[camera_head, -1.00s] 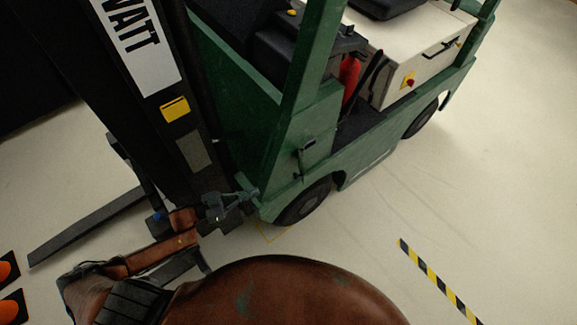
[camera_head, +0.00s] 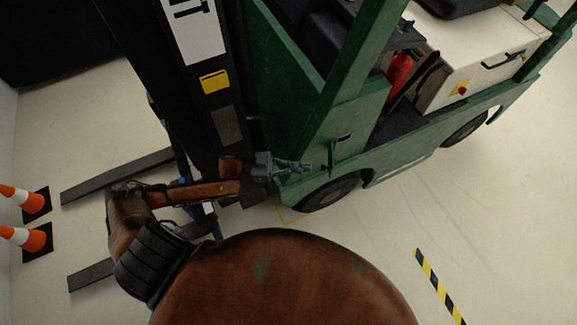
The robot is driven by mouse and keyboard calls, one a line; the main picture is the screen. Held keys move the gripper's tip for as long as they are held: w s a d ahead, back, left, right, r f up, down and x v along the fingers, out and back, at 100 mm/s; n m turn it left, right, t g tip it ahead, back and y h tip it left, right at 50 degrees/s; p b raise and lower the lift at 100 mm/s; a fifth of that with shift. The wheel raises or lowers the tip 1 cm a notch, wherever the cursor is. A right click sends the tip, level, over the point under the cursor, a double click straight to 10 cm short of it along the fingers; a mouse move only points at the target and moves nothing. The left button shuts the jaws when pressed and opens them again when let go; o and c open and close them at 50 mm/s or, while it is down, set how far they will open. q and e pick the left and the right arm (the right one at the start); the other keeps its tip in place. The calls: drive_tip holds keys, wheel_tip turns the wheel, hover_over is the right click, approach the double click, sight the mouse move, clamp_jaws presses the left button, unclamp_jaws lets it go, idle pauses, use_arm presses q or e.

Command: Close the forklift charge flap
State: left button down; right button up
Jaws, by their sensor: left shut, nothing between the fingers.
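The green forklift (camera_head: 358,128) fills the upper middle and right of the head view. On its side, above the front wheel, a small dark handle-like piece (camera_head: 341,138) shows, which may belong to the charge flap. I cannot tell the flap's outline or how far it stands open. My left gripper (camera_head: 308,168) is shut and empty. It points right, just below and left of the dark piece, in front of the green side. I cannot tell whether it touches the forklift. My right gripper is out of view.
The black mast (camera_head: 185,95) rises left of my gripper, with forks (camera_head: 115,178) low at the left. The front wheel (camera_head: 330,193) is below the gripper. Two orange-white cones (camera_head: 32,240) stand at far left. Striped tape (camera_head: 440,285) marks open floor at right.

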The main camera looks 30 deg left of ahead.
use_arm(q)
drive_tip(key=shift+x, duration=1.35)
